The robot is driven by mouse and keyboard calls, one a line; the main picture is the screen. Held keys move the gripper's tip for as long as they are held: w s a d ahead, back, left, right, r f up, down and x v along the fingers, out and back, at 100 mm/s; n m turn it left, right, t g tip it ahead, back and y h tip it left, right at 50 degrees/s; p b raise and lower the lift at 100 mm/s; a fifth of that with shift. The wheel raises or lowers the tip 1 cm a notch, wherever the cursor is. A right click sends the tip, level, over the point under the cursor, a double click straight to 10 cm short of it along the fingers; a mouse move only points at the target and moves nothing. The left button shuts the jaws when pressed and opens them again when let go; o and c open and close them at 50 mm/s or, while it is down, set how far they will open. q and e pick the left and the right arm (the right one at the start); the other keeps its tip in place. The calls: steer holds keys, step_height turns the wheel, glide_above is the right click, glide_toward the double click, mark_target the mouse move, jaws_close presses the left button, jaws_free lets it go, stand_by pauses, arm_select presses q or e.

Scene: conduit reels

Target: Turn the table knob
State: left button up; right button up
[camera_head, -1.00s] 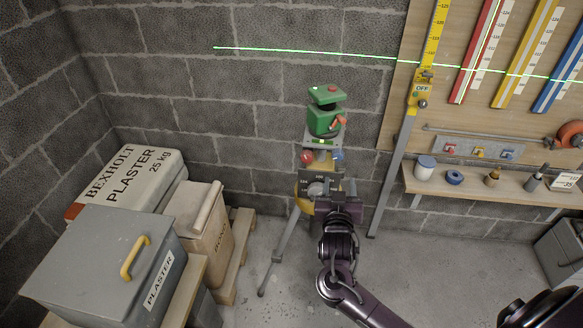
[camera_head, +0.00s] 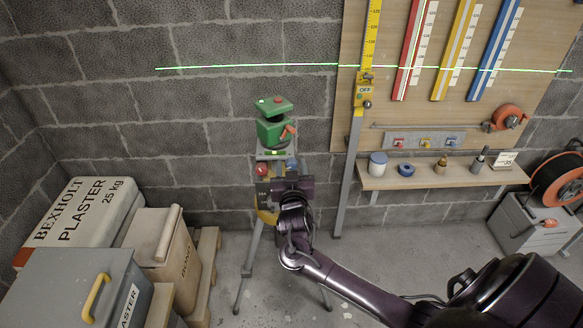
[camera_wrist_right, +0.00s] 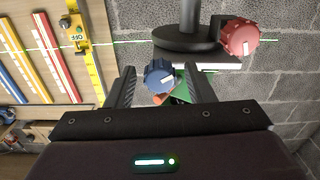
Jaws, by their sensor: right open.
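A green laser level (camera_head: 273,125) stands on a small tripod table in front of the block wall. Under it are a red knob (camera_head: 261,170) on the left and a blue knob (camera_head: 291,164) on the right. My right gripper (camera_head: 291,176) is at the blue knob, which it partly hides. In the right wrist view my right gripper (camera_wrist_right: 161,88) is open, with the blue knob (camera_wrist_right: 159,76) between its fingers and a gap on each side. The red knob (camera_wrist_right: 239,38) is outside them, at upper right. My left gripper is not in view.
Tripod legs (camera_head: 250,270) spread to the floor below. A grey post (camera_head: 347,185) with a yellow scale stands to the right, beside a shelf (camera_head: 430,178) of small items. Plaster boxes (camera_head: 85,212) are stacked at left. A green laser line (camera_head: 230,66) crosses the wall.

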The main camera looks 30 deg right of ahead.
steer(key=c, duration=1)
steer(key=shift+r+n+p, duration=0.15)
steer(key=shift+n+p, duration=0.55)
steer(key=shift+n, duration=0.1)
steer(key=shift+n+p, duration=0.75)
steer(key=shift+n, duration=0.35)
steer(key=shift+n+p, duration=1.1)
steer(key=shift+n, duration=0.8)
